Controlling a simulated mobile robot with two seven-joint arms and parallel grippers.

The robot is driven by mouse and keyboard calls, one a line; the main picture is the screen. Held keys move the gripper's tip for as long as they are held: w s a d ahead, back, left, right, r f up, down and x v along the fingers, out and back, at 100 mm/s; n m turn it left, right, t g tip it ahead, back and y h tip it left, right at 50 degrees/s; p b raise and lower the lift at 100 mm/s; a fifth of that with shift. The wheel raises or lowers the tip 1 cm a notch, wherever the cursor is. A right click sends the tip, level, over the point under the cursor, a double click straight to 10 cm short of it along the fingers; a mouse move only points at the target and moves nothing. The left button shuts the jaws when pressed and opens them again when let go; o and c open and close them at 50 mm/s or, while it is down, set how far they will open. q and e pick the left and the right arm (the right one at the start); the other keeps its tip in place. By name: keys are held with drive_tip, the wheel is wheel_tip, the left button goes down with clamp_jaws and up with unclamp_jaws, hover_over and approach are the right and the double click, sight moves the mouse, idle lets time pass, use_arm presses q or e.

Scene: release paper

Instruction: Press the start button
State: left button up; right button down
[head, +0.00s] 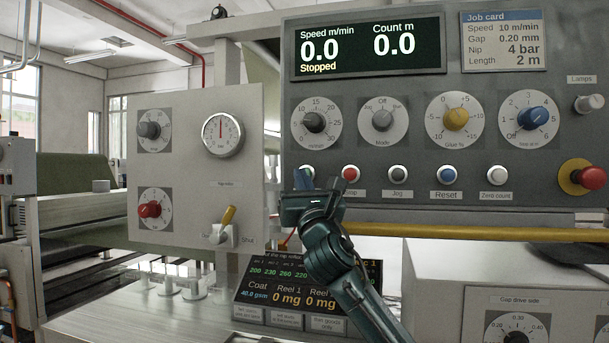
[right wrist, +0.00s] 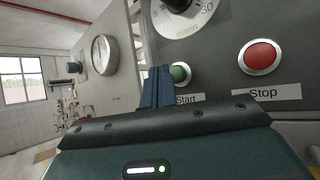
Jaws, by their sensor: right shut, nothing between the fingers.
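The green start button (right wrist: 180,73) sits in a pale ring on the grey control panel, above a label reading "Start". In the head view my right gripper (head: 305,180) is in front of this button and hides most of it. In the right wrist view the shut blue fingers (right wrist: 157,86) stand just left of the green button and overlap its left edge. The fingers hold nothing. I cannot tell whether the tips touch the panel. The display (head: 368,48) reads speed 0.0, "Stopped", count 0.0. My left gripper is not in view.
The red stop button (head: 350,174) is close to the right, and it also shows in the right wrist view (right wrist: 261,57). The jog button (head: 398,174), reset button (head: 447,175) and red emergency knob (head: 590,177) are further right. A yellow bar (head: 470,233) runs below.

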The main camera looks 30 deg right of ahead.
drive_tip(key=shift+w+d, duration=0.1)
drive_tip(key=shift+d, duration=0.05)
idle(0.7)
drive_tip(key=shift+w+d, duration=0.2)
drive_tip(key=shift+w+d+p, duration=0.1)
drive_tip(key=shift+d+p, duration=0.05)
drive_tip(key=shift+p, duration=0.15)
idle(0.3)
